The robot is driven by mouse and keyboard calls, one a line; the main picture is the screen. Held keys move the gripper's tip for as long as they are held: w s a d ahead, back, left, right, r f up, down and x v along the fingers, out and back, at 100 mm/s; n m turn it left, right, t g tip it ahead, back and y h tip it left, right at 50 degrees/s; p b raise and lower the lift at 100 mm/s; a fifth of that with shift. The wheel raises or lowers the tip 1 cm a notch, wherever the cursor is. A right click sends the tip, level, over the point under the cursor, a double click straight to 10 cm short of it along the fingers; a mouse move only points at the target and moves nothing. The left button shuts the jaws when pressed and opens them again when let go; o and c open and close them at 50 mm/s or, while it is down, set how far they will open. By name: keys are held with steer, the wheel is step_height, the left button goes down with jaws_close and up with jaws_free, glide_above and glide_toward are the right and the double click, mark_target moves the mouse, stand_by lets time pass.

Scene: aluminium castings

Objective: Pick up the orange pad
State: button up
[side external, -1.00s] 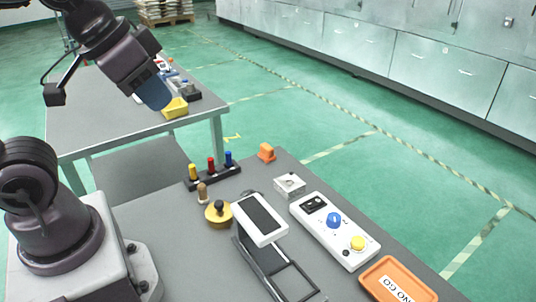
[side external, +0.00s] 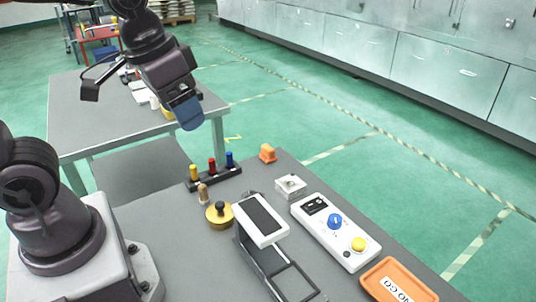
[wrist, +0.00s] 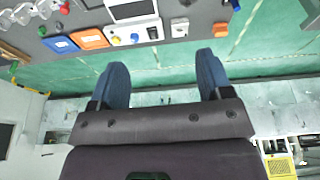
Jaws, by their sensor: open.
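A small orange block (side external: 267,154), which may be the orange pad, stands near the far edge of the near table in the side view. It also shows in the wrist view (wrist: 220,29), upper right of centre. I cannot tell for sure which is meant. My gripper (side external: 190,118) is in the air, left of and above the orange block. In the wrist view its two blue fingers (wrist: 163,63) are apart, with nothing between them.
A white control box (side external: 335,231) with knobs, a small white box (side external: 289,186), a screen stand (side external: 261,220), a brass knob (side external: 219,214) and a peg rack (side external: 214,177) crowd the near table. A blue tray (wrist: 62,44) lies beside the orange one. A second table (side external: 90,125) stands behind.

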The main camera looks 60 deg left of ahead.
steer(key=w+a+f+n+g+y, duration=0.1)
steer(key=w+a+f+n+g, duration=0.35)
steer(key=w, duration=0.85)
steer(key=n+t+y, duration=0.1)
steer(key=n+y, duration=0.3)
steer(key=n, duration=0.9)
glide_toward(269, 147)
steer(key=x, duration=0.5)
steer(key=shift+s+d+f, duration=0.1)
steer(key=shift+s+f, duration=0.05)
steer(key=shift+s, duration=0.25)
steer(key=shift+h, duration=0.3)
steer(key=shift+w+a+x, duration=0.1)
steer(key=shift+w+x, duration=0.1)
steer(key=shift+x, duration=1.3)
steer(key=shift+w+a+x, duration=0.1)
steer(key=shift+w+x, duration=0.05)
steer(key=shift+x, duration=1.3)
steer(key=shift+c, duration=0.4)
steer(key=c, duration=0.9)
